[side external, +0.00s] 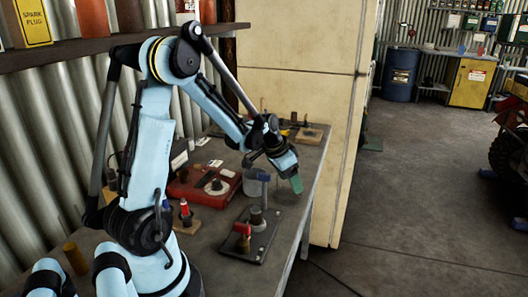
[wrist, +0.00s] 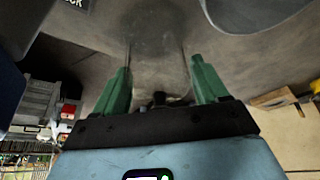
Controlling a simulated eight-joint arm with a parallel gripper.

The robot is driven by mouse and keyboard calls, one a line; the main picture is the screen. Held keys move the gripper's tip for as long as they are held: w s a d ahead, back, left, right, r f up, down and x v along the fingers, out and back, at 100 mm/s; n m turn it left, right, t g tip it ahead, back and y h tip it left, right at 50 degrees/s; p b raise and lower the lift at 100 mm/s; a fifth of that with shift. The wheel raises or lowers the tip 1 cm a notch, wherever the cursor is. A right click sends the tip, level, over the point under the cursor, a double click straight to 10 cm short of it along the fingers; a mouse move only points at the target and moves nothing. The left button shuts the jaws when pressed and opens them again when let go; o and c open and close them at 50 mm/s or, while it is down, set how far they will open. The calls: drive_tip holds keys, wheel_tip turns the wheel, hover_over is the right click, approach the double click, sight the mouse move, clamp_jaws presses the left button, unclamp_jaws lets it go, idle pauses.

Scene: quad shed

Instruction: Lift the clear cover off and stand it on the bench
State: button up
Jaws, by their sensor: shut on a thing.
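My gripper (side external: 290,182) is low over the bench near its right edge, in the side view. In the wrist view my gripper (wrist: 161,70) has two green fingers on either side of a faint see-through shape, the clear cover (wrist: 160,62). The fingers are shut on the cover. Its outline is very faint, and I cannot tell whether its rim touches the bench. A black base plate (side external: 238,247) with a brass-and-red fitting (side external: 242,233) and a dark knob (side external: 257,216) lies just left and in front of the gripper.
The bench (side external: 262,277) has a red case (side external: 188,194) and a grey canister with a blue part (side external: 255,184) left of my gripper. A wooden block with a red-topped piece (side external: 186,217) stands nearer. Wooden-based items (side external: 309,136) are at the far end. The right edge is close.

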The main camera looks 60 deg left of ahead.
drive_tip(key=shift+f, duration=0.3)
drive_tip(key=o, duration=1.1)
drive_tip(key=shift+r, duration=0.1)
drive_tip(key=shift+r, duration=2.95)
drive_tip(key=shift+d, duration=0.1)
drive_tip(key=s+d+r+t, duration=0.1)
drive_tip(key=s+d+r, duration=0.1)
drive_tip(key=s+d, duration=0.3)
drive_tip(key=s+d+r+t, duration=0.1)
drive_tip(key=s+d+r, duration=0.2)
drive_tip(key=d, duration=1.1)
drive_tip(key=shift+s+d+t, duration=0.15)
drive_tip(key=shift+s+t, duration=0.15)
drive_tip(key=shift+s, duration=0.85)
